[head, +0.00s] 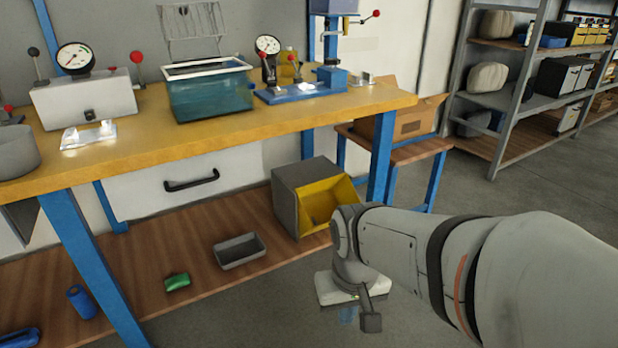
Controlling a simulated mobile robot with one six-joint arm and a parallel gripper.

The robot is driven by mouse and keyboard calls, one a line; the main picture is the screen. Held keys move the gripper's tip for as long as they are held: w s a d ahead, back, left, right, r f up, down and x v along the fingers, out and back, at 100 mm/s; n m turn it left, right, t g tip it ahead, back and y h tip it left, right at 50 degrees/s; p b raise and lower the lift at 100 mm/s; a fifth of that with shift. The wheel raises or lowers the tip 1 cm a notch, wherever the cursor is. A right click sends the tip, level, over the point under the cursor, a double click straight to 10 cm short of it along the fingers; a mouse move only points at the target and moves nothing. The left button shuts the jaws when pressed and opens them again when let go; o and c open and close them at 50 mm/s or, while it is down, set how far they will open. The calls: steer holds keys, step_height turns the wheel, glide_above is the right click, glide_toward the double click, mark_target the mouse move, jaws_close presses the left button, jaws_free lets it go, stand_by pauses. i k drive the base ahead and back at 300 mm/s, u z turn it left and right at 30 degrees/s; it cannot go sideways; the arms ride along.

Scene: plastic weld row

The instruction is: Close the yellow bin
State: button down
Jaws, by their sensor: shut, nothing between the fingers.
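The yellow bin (326,200) is a yellow tilt-out front in a grey housing (286,202), on the wooden lower shelf under the workbench. Its yellow front leans outward at the top, so the bin stands open and its inside shows. My arm hides its lower right corner. My gripper (362,316) is in front of the bin and lower in the picture, pointing down past the shelf's front edge. It is shut and empty, and appears apart from the bin.
A grey tray (240,251), a green object (177,282) and a blue cylinder (81,301) lie on the lower shelf (150,245). A blue bench leg (381,158) stands just right of the bin. The yellow benchtop (180,133) overhangs it. A small table (410,148) is behind.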

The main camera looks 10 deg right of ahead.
mark_target(319, 200)
steer(key=z, duration=0.15)
steer(key=i, duration=0.85)
steer(key=u, duration=0.05)
